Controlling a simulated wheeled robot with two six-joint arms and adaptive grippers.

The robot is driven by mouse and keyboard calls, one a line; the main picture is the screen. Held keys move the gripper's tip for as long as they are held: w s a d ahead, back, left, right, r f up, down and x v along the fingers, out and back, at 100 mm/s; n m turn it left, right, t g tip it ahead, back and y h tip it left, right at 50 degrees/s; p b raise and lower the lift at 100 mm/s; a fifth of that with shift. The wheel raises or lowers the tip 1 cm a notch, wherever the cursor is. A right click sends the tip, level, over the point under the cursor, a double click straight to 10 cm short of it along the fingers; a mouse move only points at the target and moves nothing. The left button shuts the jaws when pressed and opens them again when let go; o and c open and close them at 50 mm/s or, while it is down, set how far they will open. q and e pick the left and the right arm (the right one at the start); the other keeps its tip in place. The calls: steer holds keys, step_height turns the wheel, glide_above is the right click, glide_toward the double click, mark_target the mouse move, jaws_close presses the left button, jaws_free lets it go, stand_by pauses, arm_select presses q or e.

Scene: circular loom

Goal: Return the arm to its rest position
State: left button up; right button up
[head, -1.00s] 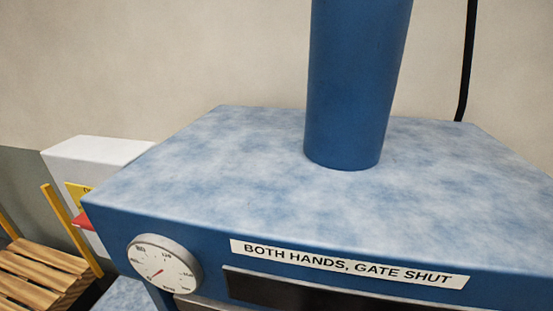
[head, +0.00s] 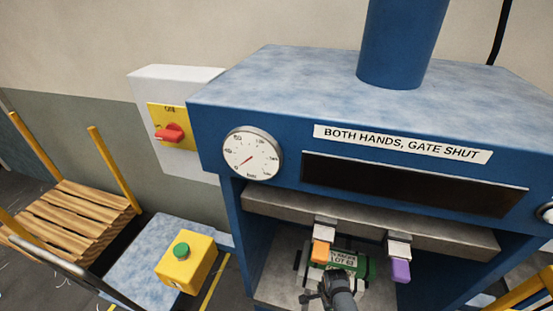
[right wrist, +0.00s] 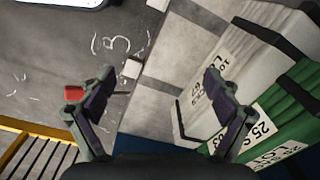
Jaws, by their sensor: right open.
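My right gripper (right wrist: 155,110) is open in the right wrist view, with its two dark fingers wide apart and nothing between them. A dark gripper end, which looks like my right one, shows at the bottom of the head view (head: 325,288), in front of the press opening. Beside its right finger in the wrist view are a white labelled block (right wrist: 205,85) and a green labelled block (right wrist: 270,120) with dark bands. The green block also shows inside the press in the head view (head: 365,268). My left gripper is not in view.
The blue press (head: 215,140) surrounds the opening. An orange tab (head: 320,252) and a purple tab (head: 400,270) hang inside. To the left are a yellow box with a green button (head: 187,262), a switch box (head: 150,80) and a wooden pallet (head: 70,222).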

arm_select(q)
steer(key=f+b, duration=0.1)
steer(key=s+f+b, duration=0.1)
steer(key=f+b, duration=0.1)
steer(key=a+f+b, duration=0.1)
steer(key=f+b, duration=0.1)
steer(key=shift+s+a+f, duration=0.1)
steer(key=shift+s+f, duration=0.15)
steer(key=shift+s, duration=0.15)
arm_select(e)
steer(key=s+d+f+n, duration=0.3)
steer(key=s+f+n, duration=0.2)
steer(key=s, duration=0.5)
steer(key=s+d+f+n, duration=0.4)
steer(key=s+f+n, duration=0.2)
steer(key=s+f, duration=0.4)
steer(key=s+d+f+n+t, duration=0.1)
steer(key=s+d+f+n, duration=0.3)
steer(key=s, duration=0.7)
step_height(320, 180, down, 4)
steer(key=shift+r+n+h, duration=0.2)
steer(key=shift+n+h, duration=0.2)
steer(key=shift+n, duration=0.6)
